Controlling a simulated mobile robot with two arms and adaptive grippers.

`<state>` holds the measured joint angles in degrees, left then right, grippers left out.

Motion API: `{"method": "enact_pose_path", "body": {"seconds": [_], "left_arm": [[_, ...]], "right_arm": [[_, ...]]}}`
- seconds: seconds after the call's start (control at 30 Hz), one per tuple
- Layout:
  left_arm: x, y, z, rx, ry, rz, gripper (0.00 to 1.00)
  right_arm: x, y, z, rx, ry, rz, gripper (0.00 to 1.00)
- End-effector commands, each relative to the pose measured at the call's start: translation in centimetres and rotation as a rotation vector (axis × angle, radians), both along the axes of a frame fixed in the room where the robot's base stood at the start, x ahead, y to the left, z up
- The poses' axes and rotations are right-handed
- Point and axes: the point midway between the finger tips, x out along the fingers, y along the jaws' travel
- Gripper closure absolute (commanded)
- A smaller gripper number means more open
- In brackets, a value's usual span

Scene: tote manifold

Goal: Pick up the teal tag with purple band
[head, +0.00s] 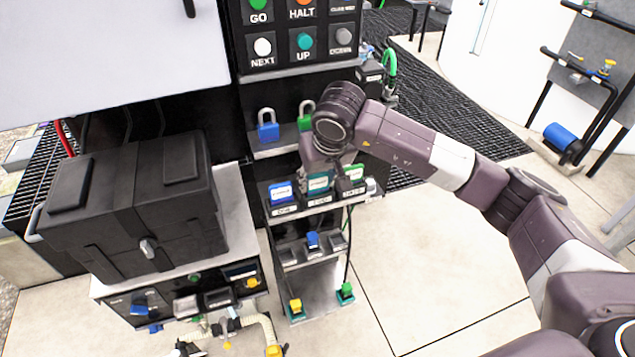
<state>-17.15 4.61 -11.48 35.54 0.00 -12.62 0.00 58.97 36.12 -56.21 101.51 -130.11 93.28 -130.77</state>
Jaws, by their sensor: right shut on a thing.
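The teal tag (318,183) stands in the middle place of a small tag shelf, between a blue tag (281,192) and a green tag (353,174). The purple band cannot be made out at this size. My right gripper (320,170) points down at the teal tag from above and is shut on its upper part. My wrist hides most of the fingers. The tag is still at its place on the shelf, and I cannot tell whether it is lifted. My left gripper is not in view.
A blue padlock (268,126) and a green padlock (306,117) are on the shelf behind. A button panel (301,32) stands above. A black case (140,215) sits on a bench at left. Open floor (440,260) lies to the right, below my right arm.

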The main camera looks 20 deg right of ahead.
Motion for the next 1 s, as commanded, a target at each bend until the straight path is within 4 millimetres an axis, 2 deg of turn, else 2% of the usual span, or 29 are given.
{"method": "enact_pose_path", "body": {"seconds": [0.17, 0.4, 0.67, 1.0], "left_arm": [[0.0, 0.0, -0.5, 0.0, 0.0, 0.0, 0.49], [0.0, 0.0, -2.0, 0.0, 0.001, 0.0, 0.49], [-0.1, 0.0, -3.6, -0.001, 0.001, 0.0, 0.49], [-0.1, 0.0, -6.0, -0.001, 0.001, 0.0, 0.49]], "right_arm": [[0.1, 0.0, 0.8, -0.001, -0.003, 0.0, 0.84], [0.1, 0.0, 3.4, 0.0, -0.006, 0.0, 0.84], [-5.0, -0.2, 3.1, -0.001, -0.003, 0.004, 0.84], [-13.4, -0.5, 3.2, -0.002, -0.003, 0.002, 0.84]]}}
